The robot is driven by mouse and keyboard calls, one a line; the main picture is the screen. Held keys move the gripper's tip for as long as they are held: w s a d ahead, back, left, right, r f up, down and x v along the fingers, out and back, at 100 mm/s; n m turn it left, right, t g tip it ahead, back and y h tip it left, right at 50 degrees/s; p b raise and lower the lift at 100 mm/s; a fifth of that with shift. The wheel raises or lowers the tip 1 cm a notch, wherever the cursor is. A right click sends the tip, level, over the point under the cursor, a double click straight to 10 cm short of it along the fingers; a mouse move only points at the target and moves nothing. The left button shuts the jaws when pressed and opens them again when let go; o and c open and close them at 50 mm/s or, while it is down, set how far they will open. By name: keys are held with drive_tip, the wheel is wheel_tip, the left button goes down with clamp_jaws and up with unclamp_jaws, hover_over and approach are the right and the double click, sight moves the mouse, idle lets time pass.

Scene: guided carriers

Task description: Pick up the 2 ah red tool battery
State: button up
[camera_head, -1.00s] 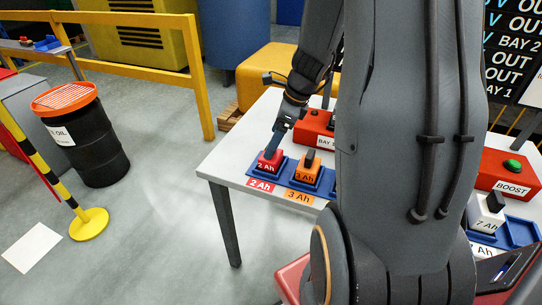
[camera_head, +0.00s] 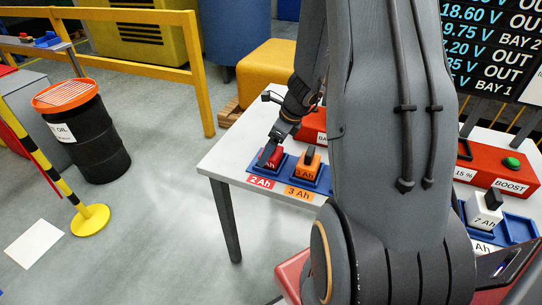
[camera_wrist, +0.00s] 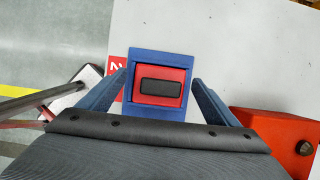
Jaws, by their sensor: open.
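The red 2 Ah battery (camera_head: 272,157) sits in a blue tray (camera_head: 254,166) near the left corner of the white table. In the wrist view the battery (camera_wrist: 142,98) lies in its blue tray (camera_wrist: 160,57), its dark handle on top facing the camera. My gripper (camera_head: 268,154) is at the battery in the head view and partly covers it. In the wrist view my gripper (camera_wrist: 160,83) is open, with one blue finger on each side of the battery and a gap to each. The fingers' height against the battery is hard to tell.
An orange 3 Ah battery (camera_head: 307,161) stands in a blue tray just right of the red one. A red box (camera_head: 313,125) is behind. A white 7 Ah battery (camera_head: 484,208) and a red BOOST box (camera_head: 505,165) are at the right. My arm hides the table's middle.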

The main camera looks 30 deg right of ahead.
drive_tip(key=c, duration=1.5)
